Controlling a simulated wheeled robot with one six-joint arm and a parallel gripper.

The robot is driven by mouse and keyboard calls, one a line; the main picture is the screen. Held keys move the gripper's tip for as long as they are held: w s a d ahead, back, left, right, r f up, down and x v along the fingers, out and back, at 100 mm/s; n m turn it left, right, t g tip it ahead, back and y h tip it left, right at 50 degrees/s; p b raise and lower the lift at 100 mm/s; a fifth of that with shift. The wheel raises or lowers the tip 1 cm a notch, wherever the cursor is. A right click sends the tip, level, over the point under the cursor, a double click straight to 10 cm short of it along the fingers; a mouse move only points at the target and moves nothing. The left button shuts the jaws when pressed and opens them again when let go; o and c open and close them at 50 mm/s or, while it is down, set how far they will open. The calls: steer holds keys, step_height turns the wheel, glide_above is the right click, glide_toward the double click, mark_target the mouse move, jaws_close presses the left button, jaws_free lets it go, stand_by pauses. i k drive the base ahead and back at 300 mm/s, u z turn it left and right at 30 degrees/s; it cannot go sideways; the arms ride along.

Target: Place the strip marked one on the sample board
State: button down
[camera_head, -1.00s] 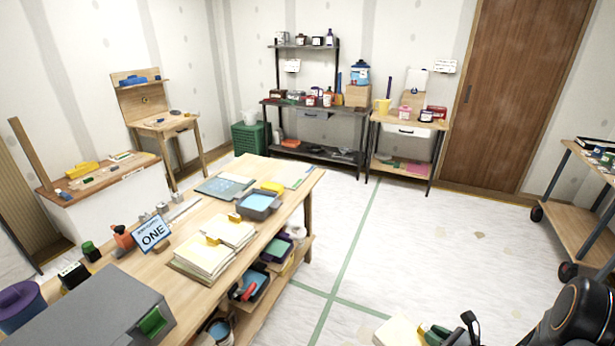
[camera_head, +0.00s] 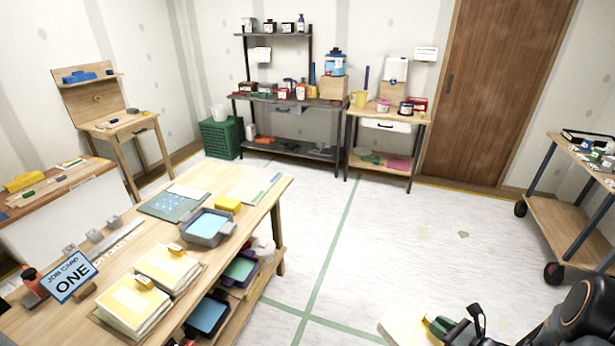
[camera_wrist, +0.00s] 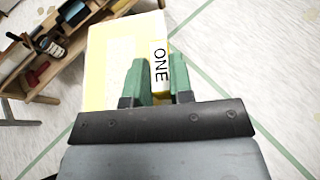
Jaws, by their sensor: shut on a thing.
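My gripper (camera_wrist: 160,75) has green fingers and is shut on the strip marked one (camera_wrist: 110,60), a cream and pale yellow sheet with a white label reading ONE between the fingers. In the head view the held strip (camera_head: 397,330) shows at the bottom edge, with my gripper (camera_head: 438,326) beside it, over open floor. A job card (camera_head: 68,277) reading ONE stands on the near workbench (camera_head: 112,262). I cannot tell surely which thing is the sample board; a pale panel with green and blue marks (camera_head: 250,187) lies at the workbench's far end.
The workbench also bears cream strip stacks (camera_head: 130,302), a grey tray with blue liquid (camera_head: 207,227) and a cutting mat (camera_head: 172,203). Shelves (camera_head: 288,100) and a small table (camera_head: 388,118) stand at the back. A trolley (camera_head: 575,190) is at right. The middle floor is clear.

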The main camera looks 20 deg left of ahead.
mark_target(195, 200)
steer(key=u, duration=0.05)
steer(key=i, duration=2.25)
steer(key=u, duration=2.55)
